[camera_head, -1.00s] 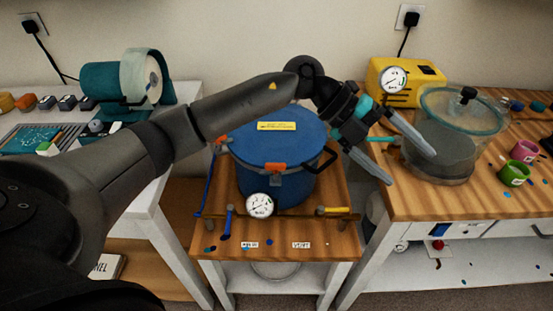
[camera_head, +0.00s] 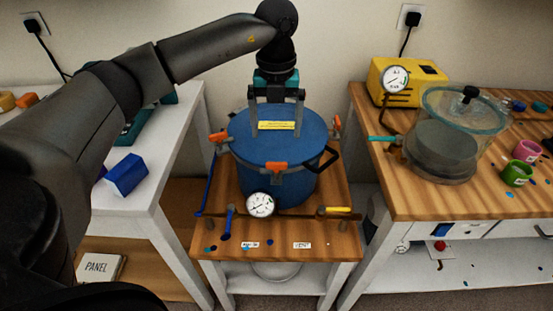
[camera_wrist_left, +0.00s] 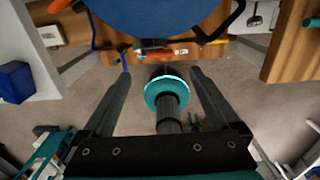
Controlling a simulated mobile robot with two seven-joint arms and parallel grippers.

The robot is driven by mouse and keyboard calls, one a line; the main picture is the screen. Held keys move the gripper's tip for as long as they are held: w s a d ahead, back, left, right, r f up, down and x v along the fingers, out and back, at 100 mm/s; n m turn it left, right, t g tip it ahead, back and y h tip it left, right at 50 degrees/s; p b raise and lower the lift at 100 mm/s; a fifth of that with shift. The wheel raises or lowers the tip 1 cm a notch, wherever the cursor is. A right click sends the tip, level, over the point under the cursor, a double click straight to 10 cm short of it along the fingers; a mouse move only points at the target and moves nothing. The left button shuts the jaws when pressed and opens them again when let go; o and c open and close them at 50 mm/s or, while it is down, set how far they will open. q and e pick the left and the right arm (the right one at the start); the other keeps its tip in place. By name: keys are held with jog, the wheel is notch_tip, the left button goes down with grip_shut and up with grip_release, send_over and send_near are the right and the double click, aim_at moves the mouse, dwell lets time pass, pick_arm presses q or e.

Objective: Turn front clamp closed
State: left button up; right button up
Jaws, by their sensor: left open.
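The front clamp (camera_head: 276,167) is an orange handle on a metal bracket at the near rim of the blue pressure pot (camera_head: 270,183); it also shows in the left wrist view (camera_wrist_left: 158,51). Two more orange clamps sit at the lid's left (camera_head: 218,137) and right (camera_head: 337,123). My left gripper (camera_head: 275,133) is over the blue lid, pointing down, fingers spread on either side of the lid's yellow label. My right gripper is out of view.
A pressure gauge (camera_head: 261,205), a blue-handled valve (camera_head: 228,222) and a yellow-handled valve (camera_head: 338,210) are at the pot's front. A black handle (camera_head: 325,160) sticks out at its right. A glass vacuum chamber (camera_head: 455,135) stands on the right table; a blue block (camera_head: 126,174) is on the left.

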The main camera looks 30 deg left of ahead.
aim_at(276, 162)
pick_arm(q)
notch_tip(276, 162, down, 10)
jog(key=shift+r+b, duration=0.25)
jog(key=shift+b, duration=0.3)
jog(key=shift+c, duration=0.2)
jog(key=c, duration=1.3)
jog(key=shift+c, duration=0.2)
